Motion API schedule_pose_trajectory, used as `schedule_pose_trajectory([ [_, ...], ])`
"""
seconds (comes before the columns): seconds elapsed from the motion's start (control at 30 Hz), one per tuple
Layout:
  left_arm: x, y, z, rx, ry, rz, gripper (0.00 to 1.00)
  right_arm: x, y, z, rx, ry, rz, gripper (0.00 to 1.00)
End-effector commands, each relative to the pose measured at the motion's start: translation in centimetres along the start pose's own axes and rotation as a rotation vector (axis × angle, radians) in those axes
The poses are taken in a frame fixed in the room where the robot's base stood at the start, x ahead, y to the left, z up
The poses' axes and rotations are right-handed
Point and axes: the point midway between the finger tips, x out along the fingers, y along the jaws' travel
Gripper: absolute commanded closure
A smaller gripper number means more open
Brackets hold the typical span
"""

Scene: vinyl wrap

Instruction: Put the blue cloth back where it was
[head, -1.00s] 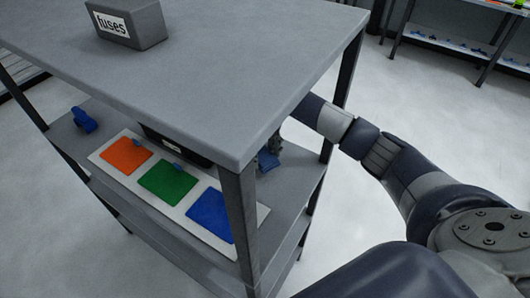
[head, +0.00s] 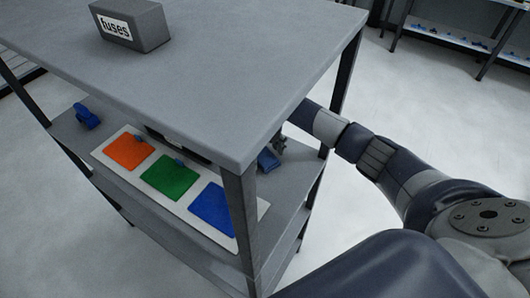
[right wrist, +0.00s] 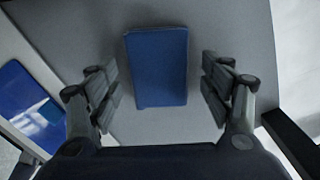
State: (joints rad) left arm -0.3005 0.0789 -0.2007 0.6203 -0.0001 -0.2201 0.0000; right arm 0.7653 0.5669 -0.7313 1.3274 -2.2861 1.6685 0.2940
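A blue, folded-looking rectangle (right wrist: 156,67), which I take to be the blue cloth, lies on the grey shelf in the right wrist view. It also shows small under the tabletop in the head view (head: 268,160). My right gripper (right wrist: 160,84) is open, with one finger on each side of it and gaps on both sides. In the head view my right gripper (head: 279,146) is partly hidden by the tabletop. A flat blue square (head: 213,209) lies on a white board (head: 190,207), beside green (head: 170,178) and orange (head: 129,152) squares. My left gripper is out of view.
The grey tabletop (head: 215,75) overhangs the shelf, with a corner post (head: 240,215) in front. A dark bin is partly hidden under it. A grey fuses box (head: 130,25) stands on top. A blue clamp-like object (head: 86,116) sits at the shelf's left.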

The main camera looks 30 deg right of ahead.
Motion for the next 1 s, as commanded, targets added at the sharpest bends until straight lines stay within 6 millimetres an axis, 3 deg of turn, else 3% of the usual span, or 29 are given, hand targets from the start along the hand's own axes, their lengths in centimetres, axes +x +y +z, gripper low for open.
schedule_pose_trajectory([
  [0.37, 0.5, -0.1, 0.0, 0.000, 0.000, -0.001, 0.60, -1.0, 0.0, 0.1, -0.002, -0.004, 0.000, 0.26],
  [0.8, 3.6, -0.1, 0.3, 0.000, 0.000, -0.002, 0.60, -9.6, 0.0, 0.1, -0.001, -0.004, -0.001, 0.26],
  [1.0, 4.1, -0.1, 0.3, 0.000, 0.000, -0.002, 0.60, -11.7, 0.0, 0.0, 0.001, -0.001, -0.001, 0.26],
])
